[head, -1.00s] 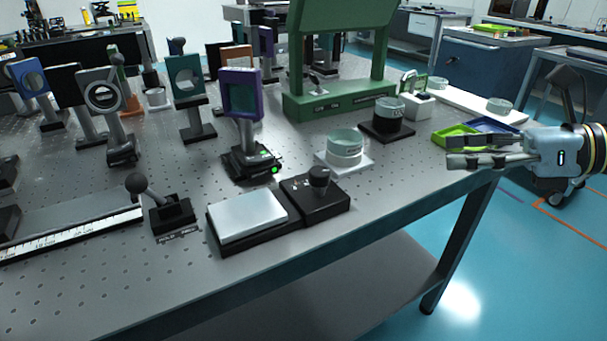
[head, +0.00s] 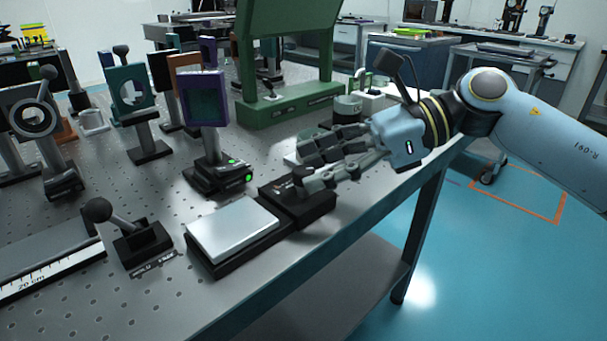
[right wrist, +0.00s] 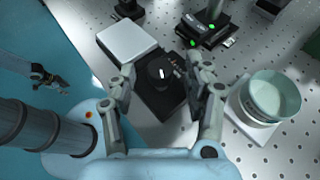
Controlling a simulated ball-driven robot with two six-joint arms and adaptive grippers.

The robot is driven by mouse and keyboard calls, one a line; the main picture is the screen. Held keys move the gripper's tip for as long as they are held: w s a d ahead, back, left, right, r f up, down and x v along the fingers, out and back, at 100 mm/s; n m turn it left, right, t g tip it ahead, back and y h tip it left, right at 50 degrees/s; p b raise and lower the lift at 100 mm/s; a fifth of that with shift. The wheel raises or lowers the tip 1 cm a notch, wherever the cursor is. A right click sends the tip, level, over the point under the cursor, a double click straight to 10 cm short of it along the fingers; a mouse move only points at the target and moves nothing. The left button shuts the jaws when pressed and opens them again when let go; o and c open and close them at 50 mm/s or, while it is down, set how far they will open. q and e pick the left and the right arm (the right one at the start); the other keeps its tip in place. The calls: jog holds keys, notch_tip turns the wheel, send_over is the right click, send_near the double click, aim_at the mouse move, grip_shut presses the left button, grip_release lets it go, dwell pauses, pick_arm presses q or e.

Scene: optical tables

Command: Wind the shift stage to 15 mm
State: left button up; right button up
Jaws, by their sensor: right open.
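The shift stage has a silver plate (head: 232,230) on a black base, joined to a black knob box (head: 312,207). In the right wrist view, the round black knob (right wrist: 160,70) with a white mark shows on top of the box (right wrist: 160,98); the plate (right wrist: 127,40) is beyond it at upper left. I cannot read a millimetre value. My right gripper (head: 306,168) is open and empty, with its fingers over the box; in the right wrist view its fingertips (right wrist: 161,78) stand either side of the knob. In the head view the fingers mostly hide the knob. My left gripper (right wrist: 52,80) appears small over the blue floor.
A glass dish on a white base (right wrist: 268,98) stands close to the right finger. A purple-framed optic (head: 205,100) on a black base with green lights stands behind the stage. A lever block (head: 140,243) and scaled rail (head: 48,272) are at left. The table's front edge is close.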

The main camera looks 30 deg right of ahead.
jog(key=shift+x, duration=1.25)
grip_shut()
